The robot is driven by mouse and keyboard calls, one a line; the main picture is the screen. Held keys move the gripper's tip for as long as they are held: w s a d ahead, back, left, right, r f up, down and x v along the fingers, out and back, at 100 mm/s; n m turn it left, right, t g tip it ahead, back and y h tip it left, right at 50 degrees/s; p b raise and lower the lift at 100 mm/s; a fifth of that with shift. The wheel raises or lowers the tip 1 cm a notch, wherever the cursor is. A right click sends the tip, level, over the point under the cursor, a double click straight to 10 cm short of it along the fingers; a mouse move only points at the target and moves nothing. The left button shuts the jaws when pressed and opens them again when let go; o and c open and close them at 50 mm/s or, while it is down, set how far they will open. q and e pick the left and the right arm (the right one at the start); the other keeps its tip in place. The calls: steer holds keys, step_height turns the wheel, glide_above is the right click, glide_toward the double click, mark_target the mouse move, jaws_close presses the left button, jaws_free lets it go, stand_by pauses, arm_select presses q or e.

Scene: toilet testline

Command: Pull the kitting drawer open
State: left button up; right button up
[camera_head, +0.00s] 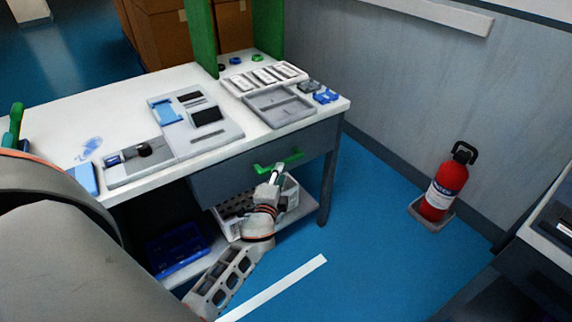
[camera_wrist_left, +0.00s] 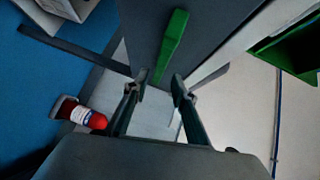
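The kitting drawer (camera_head: 225,178) is a dark grey front under the white worktop and looks closed. Its green bar handle (camera_head: 278,163) runs across the front. The handle also shows in the left wrist view (camera_wrist_left: 173,42), with its near end between the lines of my fingers. My left gripper (camera_head: 277,173) is at the handle, just in front of and below it in the head view. Its two fingers stand apart in the wrist view (camera_wrist_left: 157,88), with nothing clearly gripped. I cannot tell whether a finger touches the handle. My right gripper is not in view.
The worktop (camera_head: 130,95) holds grey trays (camera_head: 279,106) and small parts. A white crate (camera_head: 228,222) and a blue bin (camera_head: 178,247) sit on the lower shelf. A table leg (camera_head: 328,180) stands right of the drawer. A red extinguisher (camera_head: 442,190) stands by the wall; blue floor between is clear.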

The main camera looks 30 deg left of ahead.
arm_select(q)
steer(key=x, duration=0.7)
steer(key=shift+w+a+b, duration=0.1)
steer(key=shift+a+b, duration=0.05)
steer(key=shift+b, duration=0.25)
jaws_close()
